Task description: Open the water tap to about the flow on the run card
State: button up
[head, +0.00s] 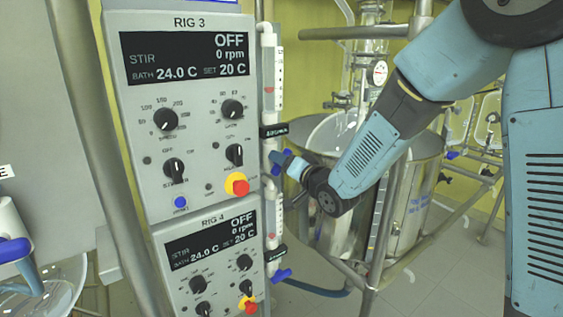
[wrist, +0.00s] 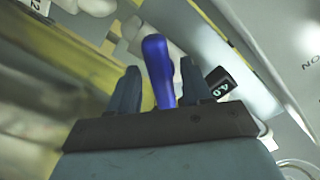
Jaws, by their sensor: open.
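A blue tap handle (wrist: 158,70) stands between my gripper's two fingers in the wrist view. The fingers (wrist: 160,84) are open, one on each side of it, with a gap most visible on the left. Whether either finger touches it, I cannot tell. In the head view my gripper (head: 284,160) is at the white pipe beside the RIG 3 panel, with the blue handle (head: 276,170) partly hidden at it. A white flow tube (head: 271,70) with a red mark rises above a black label (head: 274,131). No run card is readable.
The RIG 3 panel (head: 192,48) and RIG 4 panel (head: 190,245) stand left of the pipe. Another blue tap (head: 282,274) sits lower on the pipe. A steel vessel (head: 425,175) and frame rails stand behind my arm. A blue-handled item (head: 14,250) is at far left.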

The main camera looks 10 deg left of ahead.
jog(key=shift+w+a, duration=0.1)
jog(key=shift+c, duration=0.2)
jog(key=c, duration=0.9)
jog(key=shift+o, duration=0.2)
jog(key=shift+m, duration=1.6)
jog(key=shift+f, duration=0.1)
jog(key=o, duration=0.8)
jog(key=shift+o, duration=0.5)
